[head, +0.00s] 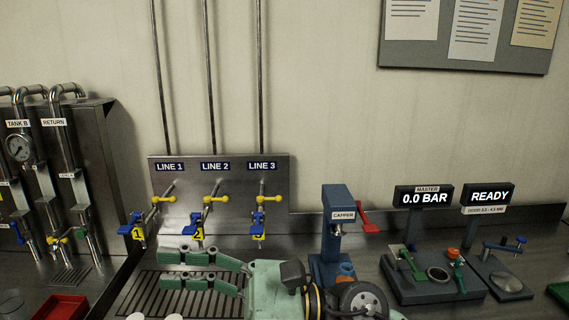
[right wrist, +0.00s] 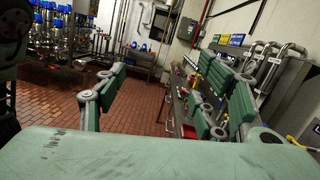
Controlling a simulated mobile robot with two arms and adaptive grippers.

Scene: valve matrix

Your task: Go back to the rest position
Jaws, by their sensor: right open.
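My right gripper (head: 168,268) is at the bottom middle of the head view, its pale green fingers pointing left in front of the valve panel. It is open, and nothing shows between the fingers. In the right wrist view the fingers of the same gripper (right wrist: 158,88) stand wide apart with the brick floor visible between them. My left gripper is not in view.
The steel panel (head: 279,205) has yellow and blue valves under LINE 1, 2 and 3. A blue capper (head: 337,225) with a red lever stands right of it. Further right are the 0.0 BAR display (head: 424,198) and READY display (head: 488,197). A red tray (head: 62,308) is at lower left.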

